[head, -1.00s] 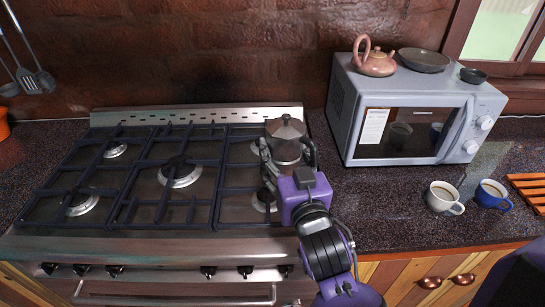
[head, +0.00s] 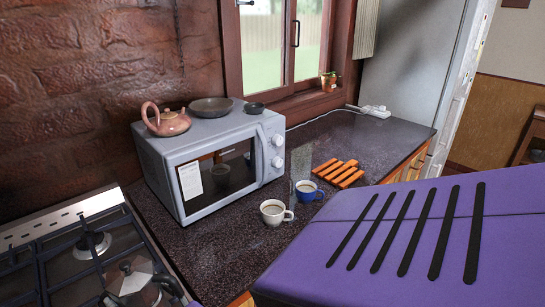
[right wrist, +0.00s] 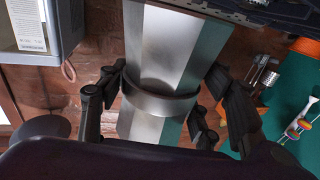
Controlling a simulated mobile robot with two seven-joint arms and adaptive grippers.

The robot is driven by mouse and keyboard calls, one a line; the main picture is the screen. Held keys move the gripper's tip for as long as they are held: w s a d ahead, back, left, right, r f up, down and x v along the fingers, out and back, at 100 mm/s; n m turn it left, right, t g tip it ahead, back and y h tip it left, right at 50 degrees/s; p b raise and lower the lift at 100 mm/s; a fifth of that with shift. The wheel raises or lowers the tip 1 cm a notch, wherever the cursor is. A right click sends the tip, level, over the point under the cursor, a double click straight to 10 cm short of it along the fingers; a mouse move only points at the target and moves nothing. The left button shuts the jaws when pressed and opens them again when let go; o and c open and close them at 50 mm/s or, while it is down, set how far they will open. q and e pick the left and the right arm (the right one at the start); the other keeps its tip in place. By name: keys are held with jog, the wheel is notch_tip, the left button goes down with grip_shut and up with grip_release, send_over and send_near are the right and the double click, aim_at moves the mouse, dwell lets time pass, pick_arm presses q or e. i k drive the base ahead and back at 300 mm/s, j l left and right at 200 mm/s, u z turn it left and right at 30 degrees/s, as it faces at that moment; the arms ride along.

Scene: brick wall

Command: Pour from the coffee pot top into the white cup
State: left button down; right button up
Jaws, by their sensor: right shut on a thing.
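The silver coffee pot top (head: 135,284) shows at the bottom left edge of the head view, over the stove; its lower part is cut off. In the right wrist view the faceted metal pot (right wrist: 178,45) stands between the fingers of my right gripper (right wrist: 160,100), which is shut on it around a metal band. Whether the pot is lifted off the stove is hard to tell. The white cup (head: 272,213) stands upright on the dark counter right of the microwave, with brown liquid inside. My left gripper is not in view.
A blue cup (head: 309,190) stands just behind the white cup, near a wooden trivet (head: 338,172). The microwave (head: 160,188) stands between stove and cups, with a pink teapot (head: 167,122) and dishes on top. A large purple arm part of mine fills the lower right.

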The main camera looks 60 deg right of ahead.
aim_at(272, 210)
jog(key=z, duration=0.95)
